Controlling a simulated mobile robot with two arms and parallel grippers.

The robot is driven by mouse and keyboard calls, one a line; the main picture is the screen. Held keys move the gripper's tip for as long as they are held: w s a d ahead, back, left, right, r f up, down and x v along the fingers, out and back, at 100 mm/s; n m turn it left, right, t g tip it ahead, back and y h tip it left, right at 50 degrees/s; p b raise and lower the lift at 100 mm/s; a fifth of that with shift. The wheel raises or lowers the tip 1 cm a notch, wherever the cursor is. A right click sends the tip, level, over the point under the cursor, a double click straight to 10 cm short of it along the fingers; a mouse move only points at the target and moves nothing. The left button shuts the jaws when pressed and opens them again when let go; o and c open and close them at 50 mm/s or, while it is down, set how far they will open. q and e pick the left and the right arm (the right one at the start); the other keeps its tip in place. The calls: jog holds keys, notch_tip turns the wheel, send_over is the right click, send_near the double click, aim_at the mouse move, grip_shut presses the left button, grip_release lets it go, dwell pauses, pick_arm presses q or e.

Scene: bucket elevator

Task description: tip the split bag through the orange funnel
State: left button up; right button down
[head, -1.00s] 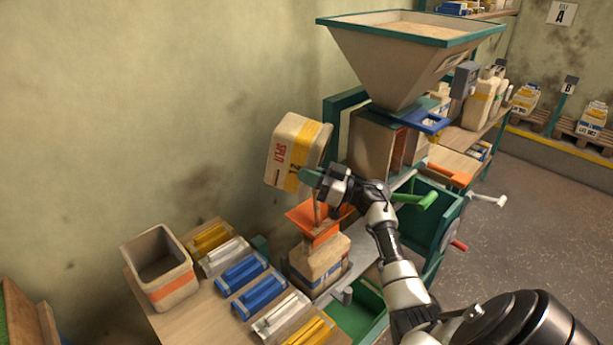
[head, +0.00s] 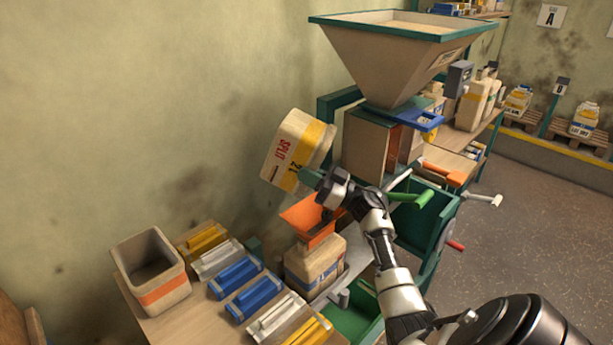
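The split bag (head: 292,150) is cream with a yellow band and red "SPLIT" lettering. It is tilted in the air above the orange funnel (head: 306,218). My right gripper (head: 318,186) is at the bag's lower right edge and appears shut on it; the fingertips are partly hidden. The funnel sits on top of a cream bag (head: 315,262) with a blue band, standing on the bench. No stream of grain shows clearly between the split bag and the funnel now. My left gripper is not in view.
A large hopper (head: 402,58) full of grain stands behind on the right. An open bin with an orange stripe (head: 163,296) stands at left on the bench, beside several yellow, white and blue clip-like pieces (head: 236,277). A green handle (head: 424,190) juts out near my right arm.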

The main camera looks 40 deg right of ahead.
jog(key=shift+s+d+f+t+y+b, duration=0.15)
jog(key=shift+s+d+t+y+b, duration=0.35)
jog(key=shift+b, duration=0.6)
jog(key=shift+a, duration=0.15)
dwell(0.6)
